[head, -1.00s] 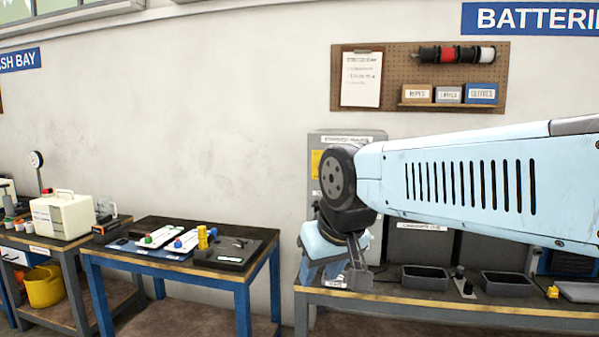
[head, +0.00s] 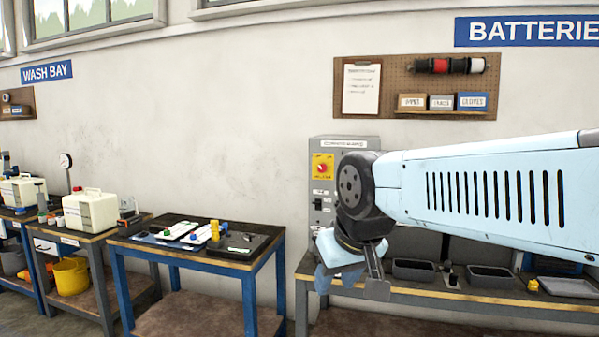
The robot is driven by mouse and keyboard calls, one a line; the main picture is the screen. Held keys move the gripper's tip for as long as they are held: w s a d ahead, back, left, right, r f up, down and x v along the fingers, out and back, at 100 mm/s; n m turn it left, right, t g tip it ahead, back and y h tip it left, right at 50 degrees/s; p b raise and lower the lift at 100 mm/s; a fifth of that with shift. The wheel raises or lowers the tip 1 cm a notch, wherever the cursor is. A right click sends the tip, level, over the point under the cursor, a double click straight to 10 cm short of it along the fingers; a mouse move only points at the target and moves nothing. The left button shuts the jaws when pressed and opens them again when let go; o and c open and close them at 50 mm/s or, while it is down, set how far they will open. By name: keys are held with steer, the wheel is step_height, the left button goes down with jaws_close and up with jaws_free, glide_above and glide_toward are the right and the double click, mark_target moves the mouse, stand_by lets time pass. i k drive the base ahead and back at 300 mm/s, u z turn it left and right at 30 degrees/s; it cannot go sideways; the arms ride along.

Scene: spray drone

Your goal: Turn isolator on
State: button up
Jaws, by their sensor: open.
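The isolator (head: 322,167) is a red rotary knob on a yellow plate, high on the front of a grey cabinet (head: 345,142) against the wall. The knob's exact position is too small to read. My gripper (head: 352,285) hangs in front of the cabinet's lower part, above the near edge of the right bench, with its fingers pointing down. It is open and empty, below and to the right of the isolator, and not touching it. My arm hides the right side of the cabinet front.
The right bench (head: 450,300) holds grey trays (head: 415,270) and small items. A blue-legged table (head: 262,262) with bottles and a black tray stands left of it. A pegboard (head: 400,75) hangs above the cabinet. The wall left of the cabinet is bare.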

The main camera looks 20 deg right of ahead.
mark_target(322, 167)
steer(key=z, duration=0.2)
steer(key=i, duration=0.95)
steer(key=u, duration=0.1)
